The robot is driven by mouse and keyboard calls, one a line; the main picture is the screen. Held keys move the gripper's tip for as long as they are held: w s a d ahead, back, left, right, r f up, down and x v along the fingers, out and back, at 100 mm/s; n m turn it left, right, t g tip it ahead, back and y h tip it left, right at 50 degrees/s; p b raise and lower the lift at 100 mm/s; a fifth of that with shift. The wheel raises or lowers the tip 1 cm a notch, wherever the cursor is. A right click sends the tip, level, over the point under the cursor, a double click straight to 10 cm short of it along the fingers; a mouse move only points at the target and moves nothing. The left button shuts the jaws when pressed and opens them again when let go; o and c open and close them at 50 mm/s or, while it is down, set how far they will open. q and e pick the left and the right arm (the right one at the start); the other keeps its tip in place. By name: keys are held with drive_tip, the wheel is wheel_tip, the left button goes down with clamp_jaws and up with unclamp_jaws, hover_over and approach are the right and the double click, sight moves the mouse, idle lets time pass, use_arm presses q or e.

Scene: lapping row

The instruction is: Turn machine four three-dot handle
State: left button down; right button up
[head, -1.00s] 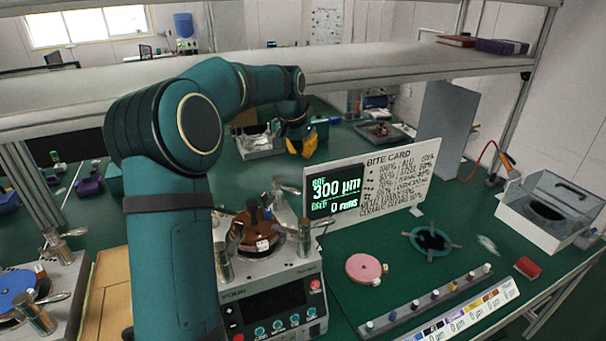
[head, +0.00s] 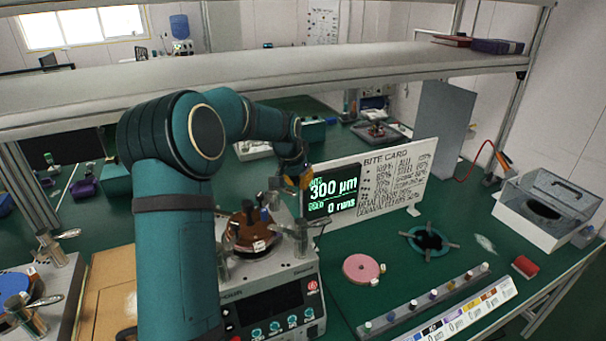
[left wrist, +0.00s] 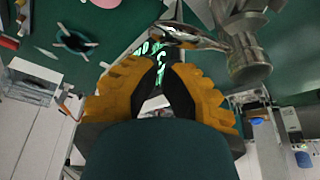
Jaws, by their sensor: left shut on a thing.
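Machine four, as I take it, is the grey lapping machine (head: 275,292) in front of me, with a brown disc (head: 250,230) and metal posts with lever handles around it. My left gripper (head: 297,182), with orange fingers, is low behind the machine, beside the display. In the left wrist view, its fingers (left wrist: 162,62) are closed together at the end of a shiny silver lever handle (left wrist: 195,38). The lever joins a round metal post (left wrist: 248,62). The fingers hide the lever's tip, and I cannot read any dots on it. My right gripper is out of view.
A bite card board (head: 398,180) with a lit display (head: 333,190) stands just behind the machine. A pink disc (head: 361,268), a teal ring (head: 430,242) and a rack of pegs (head: 425,303) lie to the right. A long shelf (head: 260,78) crosses above the bench.

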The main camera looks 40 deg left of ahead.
use_arm(q)
drive_tip(key=shift+s+f, duration=0.1)
drive_tip(key=shift+s, duration=0.05)
drive_tip(key=shift+s, duration=0.15)
